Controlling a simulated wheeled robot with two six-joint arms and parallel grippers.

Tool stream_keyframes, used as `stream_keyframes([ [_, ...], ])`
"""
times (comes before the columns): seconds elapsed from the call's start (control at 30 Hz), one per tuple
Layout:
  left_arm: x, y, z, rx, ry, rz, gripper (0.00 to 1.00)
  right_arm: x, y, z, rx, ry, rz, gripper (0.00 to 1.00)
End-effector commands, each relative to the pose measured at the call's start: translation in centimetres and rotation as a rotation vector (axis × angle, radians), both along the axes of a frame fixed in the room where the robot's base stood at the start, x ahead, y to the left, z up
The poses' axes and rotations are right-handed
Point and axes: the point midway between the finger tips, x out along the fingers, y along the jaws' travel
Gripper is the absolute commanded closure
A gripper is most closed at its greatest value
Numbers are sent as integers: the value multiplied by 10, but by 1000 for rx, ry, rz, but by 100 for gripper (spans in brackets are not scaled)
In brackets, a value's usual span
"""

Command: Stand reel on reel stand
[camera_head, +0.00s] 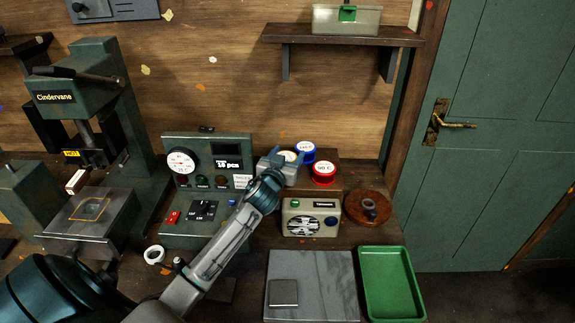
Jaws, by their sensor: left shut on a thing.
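My left gripper (277,164) reaches in from the lower left and is shut at a round pale-topped reel (290,156), which its fingers partly hide. Beside it are a blue-rimmed reel (305,152) and a red reel (323,173) with a white label. A round brown wooden base with a short dark upright in its middle (367,207), which looks like the reel stand, sits to the right with no reel visible on it. How far the held reel is off the surface cannot be told. My right gripper is not in view.
A green control panel (207,160) and a press (85,100) are at left. A grey slab (325,265) and green tray (390,284) lie in front. A shelf (345,34) hangs above.

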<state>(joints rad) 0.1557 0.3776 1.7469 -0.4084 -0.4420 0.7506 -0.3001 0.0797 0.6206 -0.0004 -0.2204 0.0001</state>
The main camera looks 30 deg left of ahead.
Motion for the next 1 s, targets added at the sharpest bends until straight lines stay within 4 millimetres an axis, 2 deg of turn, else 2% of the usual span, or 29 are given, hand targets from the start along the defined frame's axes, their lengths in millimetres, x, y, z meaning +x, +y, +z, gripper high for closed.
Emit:
stream_keyframes([
  [0.1, 0, -1, -22, -2, 1, -1, 64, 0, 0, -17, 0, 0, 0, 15],
  [0.2, 0, -1, -33, -1, 1, -2, 64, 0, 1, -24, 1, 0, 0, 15],
  [0.47, -1, -1, -31, 0, 0, -1, 64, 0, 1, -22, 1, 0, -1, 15],
  [0.6, -1, -1, -36, -1, 0, -1, 64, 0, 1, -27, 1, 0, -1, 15],
  [0.63, -1, -1, -34, 0, 1, -1, 32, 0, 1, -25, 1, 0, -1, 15],
  [0.7, -1, -1, -34, 0, 1, -1, 18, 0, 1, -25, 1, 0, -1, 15],
  [1.0, -1, -1, -33, 0, 1, -1, 16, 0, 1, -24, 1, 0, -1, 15],
])
